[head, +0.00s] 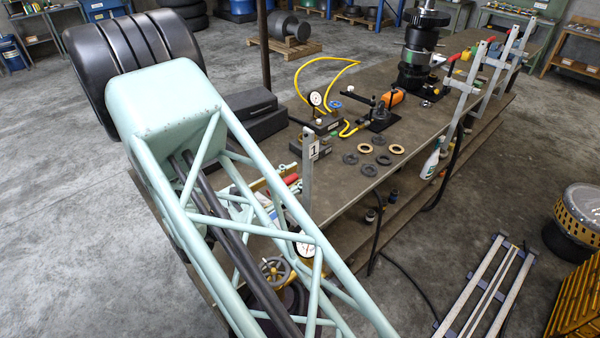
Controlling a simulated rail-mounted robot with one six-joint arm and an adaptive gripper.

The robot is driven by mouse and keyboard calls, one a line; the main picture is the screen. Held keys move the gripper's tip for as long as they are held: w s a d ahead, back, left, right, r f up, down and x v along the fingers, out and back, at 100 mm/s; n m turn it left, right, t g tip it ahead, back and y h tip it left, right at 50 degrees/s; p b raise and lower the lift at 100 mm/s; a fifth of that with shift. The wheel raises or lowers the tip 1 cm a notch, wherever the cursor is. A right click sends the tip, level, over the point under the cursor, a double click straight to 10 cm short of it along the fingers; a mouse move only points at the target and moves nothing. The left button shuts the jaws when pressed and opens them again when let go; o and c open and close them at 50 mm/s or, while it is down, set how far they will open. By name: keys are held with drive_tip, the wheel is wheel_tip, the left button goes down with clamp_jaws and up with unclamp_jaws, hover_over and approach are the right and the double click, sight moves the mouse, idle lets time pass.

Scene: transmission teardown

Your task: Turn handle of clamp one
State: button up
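Clamp one (307,172) is a grey upright bar at the near edge of the workbench, with a white label (313,150) marked 1 near its top. A red part (291,178) shows just left of the bar and looks like its handle. The lower part of the clamp is partly hidden behind my pale green framework. My gripper is not in view, so its state and its distance from the handle do not show.
The long workbench (405,135) holds loose rings (365,149), a dial gauge (316,99), an orange cylinder (393,97) and a tall black assembly (418,60). More red-handled clamps (464,95) stand at its far right end. A ladder-like rack (487,290) lies on the floor.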

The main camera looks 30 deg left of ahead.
drive_tip(key=shift+x, duration=1)
drive_tip(key=c, duration=0.9)
drive_tip(key=shift+h, duration=0.3)
clamp_jaws()
drive_tip(key=shift+d+m, duration=0.1)
drive_tip(key=shift+m, duration=0.2)
